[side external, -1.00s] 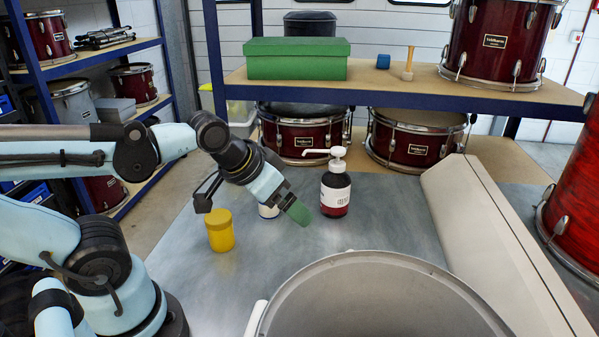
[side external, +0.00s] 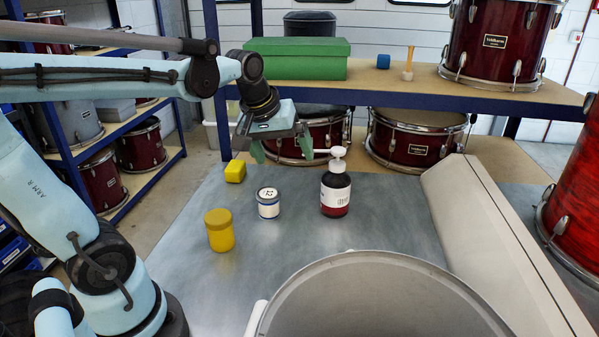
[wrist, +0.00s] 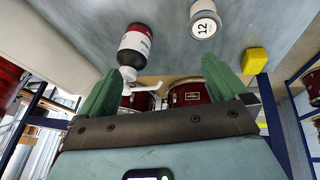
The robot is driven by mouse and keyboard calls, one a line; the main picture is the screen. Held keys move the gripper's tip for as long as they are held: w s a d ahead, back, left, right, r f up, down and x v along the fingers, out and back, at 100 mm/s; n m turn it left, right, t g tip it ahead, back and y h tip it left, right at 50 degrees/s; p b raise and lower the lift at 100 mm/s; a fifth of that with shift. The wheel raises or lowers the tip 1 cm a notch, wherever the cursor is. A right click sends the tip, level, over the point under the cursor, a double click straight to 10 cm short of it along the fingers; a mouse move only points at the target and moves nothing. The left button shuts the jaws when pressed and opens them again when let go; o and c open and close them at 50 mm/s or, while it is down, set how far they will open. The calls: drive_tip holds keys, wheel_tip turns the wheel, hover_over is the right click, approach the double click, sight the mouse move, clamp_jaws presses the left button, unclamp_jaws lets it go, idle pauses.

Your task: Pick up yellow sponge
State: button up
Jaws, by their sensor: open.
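The yellow sponge (side external: 235,171) is a small block at the back left of the grey bench in the side external view. It also shows at the right of the wrist view (wrist: 255,61), just beyond one finger. My gripper (side external: 282,155) is open and empty, with its green fingers spread above the back of the bench. It is to the right of the sponge and higher, not touching it. In the wrist view my two green fingers (wrist: 158,82) stand wide apart with nothing held between them.
A white tin (side external: 268,204) and a yellow jar (side external: 220,231) stand in front of the sponge. A dark pump bottle (side external: 335,190) stands to the right. A shelf (side external: 400,92) with a green box (side external: 297,60) is behind my gripper. A large grey bin (side external: 375,300) fills the front.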

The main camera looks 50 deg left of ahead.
drive_tip(key=w+a+n+g, duration=0.35)
drive_tip(key=a+n, duration=0.65)
drive_tip(key=a, duration=0.4)
drive_tip(key=n+g+h, duration=0.1)
drive_tip(key=n, duration=0.8)
hover_over(235, 165)
wheel_tip(235, 165, down, 6)
drive_tip(key=f, duration=0.6)
drive_tip(key=shift+s+f, duration=0.25)
drive_tip(key=shift+f, duration=0.05)
drive_tip(key=shift+w+a+f, duration=0.1)
drive_tip(key=shift+w+f, duration=0.05)
drive_tip(key=shift+f, duration=1.15)
drive_tip(key=shift+w+f, duration=0.15)
drive_tip(key=shift+f, duration=1.15)
drive_tip(key=c, duration=0.9)
drive_tip(key=shift+r, duration=0.15)
